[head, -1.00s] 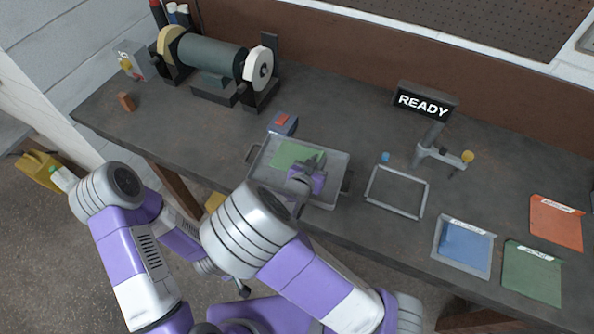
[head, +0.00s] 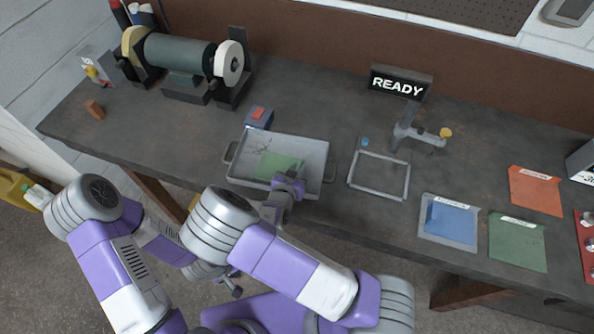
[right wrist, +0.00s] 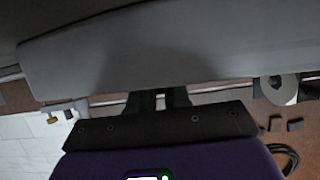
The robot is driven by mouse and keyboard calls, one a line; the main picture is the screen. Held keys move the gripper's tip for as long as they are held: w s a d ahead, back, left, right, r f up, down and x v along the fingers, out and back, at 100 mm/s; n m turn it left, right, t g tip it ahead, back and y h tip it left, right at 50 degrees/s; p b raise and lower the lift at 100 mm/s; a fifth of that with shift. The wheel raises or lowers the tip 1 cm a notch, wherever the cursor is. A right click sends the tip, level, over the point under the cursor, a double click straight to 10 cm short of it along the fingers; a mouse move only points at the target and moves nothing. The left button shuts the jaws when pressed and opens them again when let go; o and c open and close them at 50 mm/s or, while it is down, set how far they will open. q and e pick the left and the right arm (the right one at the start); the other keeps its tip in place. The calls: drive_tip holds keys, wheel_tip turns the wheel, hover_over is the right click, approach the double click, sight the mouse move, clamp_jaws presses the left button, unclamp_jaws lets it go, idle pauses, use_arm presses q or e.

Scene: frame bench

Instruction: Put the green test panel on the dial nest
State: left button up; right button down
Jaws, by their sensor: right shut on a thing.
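The green test panel (head: 276,165) lies at a slant over the front part of the grey metal tray (head: 316,148) in the head view. My right gripper (head: 288,184) is shut on its right front edge; I cannot tell whether the panel touches the tray floor. The right wrist view shows the dark fingers (right wrist: 158,98) close together below a broad grey surface that hides what lies beyond. The dial nest (head: 376,194), an empty grey rectangular frame, lies right of the tray. My left gripper (head: 236,291) is low in front of the bench, its jaws too small to read.
A dial stand (head: 408,133) with a yellow knob and a READY sign (head: 399,84) stand behind the nest. A bench grinder (head: 180,55) stands back left. Bench between tray and nest is clear.

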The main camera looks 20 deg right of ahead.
drive_tip(key=c, duration=1.1)
unclamp_jaws()
